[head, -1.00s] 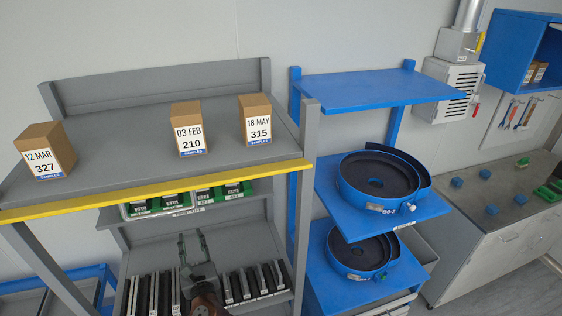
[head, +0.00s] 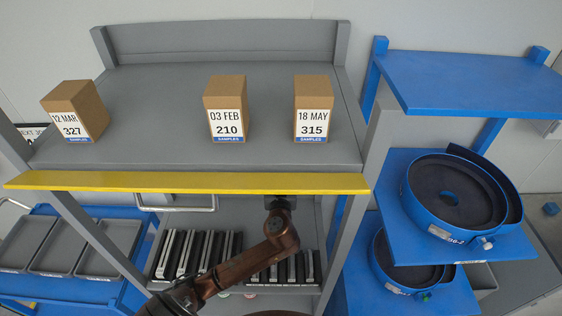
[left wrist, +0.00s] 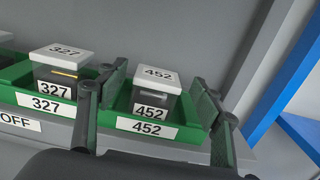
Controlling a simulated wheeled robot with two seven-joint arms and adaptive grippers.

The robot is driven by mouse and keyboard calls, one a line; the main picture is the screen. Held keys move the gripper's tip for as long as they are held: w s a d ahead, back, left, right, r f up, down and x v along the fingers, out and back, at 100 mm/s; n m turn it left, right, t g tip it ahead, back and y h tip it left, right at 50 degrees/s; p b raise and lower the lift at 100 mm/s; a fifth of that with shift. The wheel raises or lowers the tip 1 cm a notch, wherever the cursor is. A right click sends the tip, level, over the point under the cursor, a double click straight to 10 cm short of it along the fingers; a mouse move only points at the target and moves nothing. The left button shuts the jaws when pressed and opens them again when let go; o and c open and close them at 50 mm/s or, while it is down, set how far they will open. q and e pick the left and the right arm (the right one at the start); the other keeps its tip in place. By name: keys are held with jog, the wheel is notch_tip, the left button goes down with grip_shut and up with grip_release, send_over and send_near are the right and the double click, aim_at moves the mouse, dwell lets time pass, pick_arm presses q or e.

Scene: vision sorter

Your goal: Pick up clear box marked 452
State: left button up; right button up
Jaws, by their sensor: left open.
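The clear box marked 452 (left wrist: 152,97) has a white lid and dark contents. It stands in a green bin (left wrist: 145,127) labelled 452 in the left wrist view. My left gripper (left wrist: 160,92) is open, with one finger on each side of the box; whether they touch it I cannot tell. In the head view my brown left arm (head: 240,263) reaches under the yellow-edged shelf, and its gripper and the 452 box are hidden there. My right gripper is not in view.
A box marked 327 (left wrist: 60,72) stands in the neighbouring green bin. Cardboard boxes 327 (head: 77,112), 210 (head: 226,110) and 315 (head: 314,109) stand on the upper shelf (head: 170,95). The yellow edge (head: 140,181) lies above my arm. Blue feeder bowls (head: 455,200) stand at right.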

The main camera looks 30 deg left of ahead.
pick_arm(q)
jog(key=shift+x, duration=1.25)
jog(key=shift+s+a, duration=0.1)
jog(key=shift+s, duration=0.05)
jog(key=c, duration=1.2)
jog(key=shift+c, duration=0.4)
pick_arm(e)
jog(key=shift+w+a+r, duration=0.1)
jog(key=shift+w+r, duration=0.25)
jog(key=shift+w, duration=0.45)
pick_arm(q)
jog(key=shift+r, duration=0.1)
